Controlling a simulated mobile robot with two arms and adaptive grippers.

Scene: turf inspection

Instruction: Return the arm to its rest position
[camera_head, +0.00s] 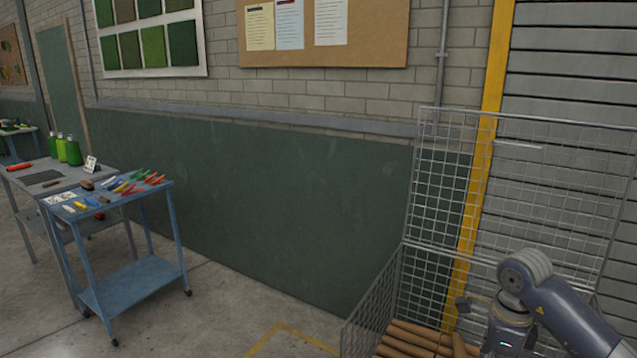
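My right arm (565,315) comes in from the lower right, bent at a grey joint, with its lower part reaching down over the wire mesh cage (372,305). A small dark part shows at the left of its lower end, but I cannot make out the fingertips or whether they hold anything. Several brown rolls (410,335) lie in the cage below and beside the arm. My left arm and gripper are out of view.
A blue trolley (130,285) with several small coloured tools on top stands at left, beside a grey table (28,180) with green bottles (73,152). A raised mesh panel (440,175) stands behind the cage. Floor between trolley and cage is clear.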

